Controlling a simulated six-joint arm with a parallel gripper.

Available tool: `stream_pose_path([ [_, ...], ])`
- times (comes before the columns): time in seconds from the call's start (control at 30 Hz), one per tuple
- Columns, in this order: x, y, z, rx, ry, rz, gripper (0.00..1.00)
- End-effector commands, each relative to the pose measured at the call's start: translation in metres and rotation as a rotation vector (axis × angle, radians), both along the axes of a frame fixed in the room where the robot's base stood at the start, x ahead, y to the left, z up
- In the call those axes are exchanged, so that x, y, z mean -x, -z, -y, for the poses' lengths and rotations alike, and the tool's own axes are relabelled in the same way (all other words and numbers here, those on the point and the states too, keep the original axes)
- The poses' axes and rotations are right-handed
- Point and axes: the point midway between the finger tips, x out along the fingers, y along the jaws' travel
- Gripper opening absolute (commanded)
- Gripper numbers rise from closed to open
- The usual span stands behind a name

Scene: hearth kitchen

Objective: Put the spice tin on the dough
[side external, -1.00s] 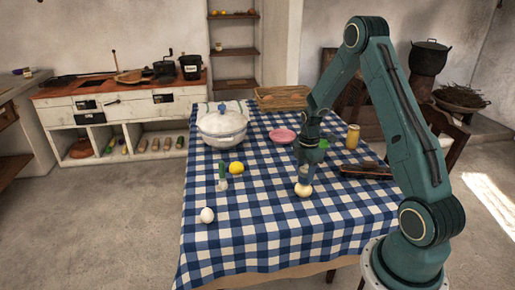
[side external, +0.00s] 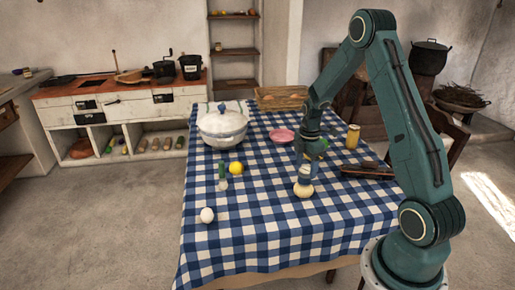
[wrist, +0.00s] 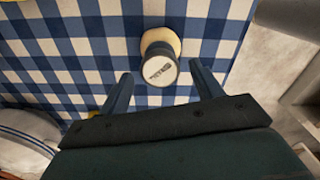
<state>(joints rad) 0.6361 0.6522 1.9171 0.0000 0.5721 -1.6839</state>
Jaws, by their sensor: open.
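The spice tin (side external: 305,172) stands upright on the pale, round dough (side external: 303,190) near the middle of the table. In the wrist view the tin's white labelled lid (wrist: 160,70) faces me, and the dough's cream edge (wrist: 161,36) shows behind it. My gripper (side external: 304,158) is above the tin in the side view. In the wrist view my gripper (wrist: 163,82) is open, with one finger to either side of the lid and a gap between each finger and the tin. It holds nothing.
A lemon (side external: 236,168), a small bottle (side external: 222,178) and an egg (side external: 207,215) lie to the left. A white tureen (side external: 222,122) and a pink dish (side external: 282,135) stand farther back. A yellow jar (side external: 352,137) and a dark object (side external: 366,171) are to the right. The checked cloth's front is clear.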

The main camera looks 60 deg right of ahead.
Motion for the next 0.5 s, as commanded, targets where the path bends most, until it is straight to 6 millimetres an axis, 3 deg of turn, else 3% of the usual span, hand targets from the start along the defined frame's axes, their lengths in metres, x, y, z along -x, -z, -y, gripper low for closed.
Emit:
stream_pose_path([
  [0.5, 0.0, -0.08, 0.0, 0.001, 0.0, 0.002, 0.65],
])
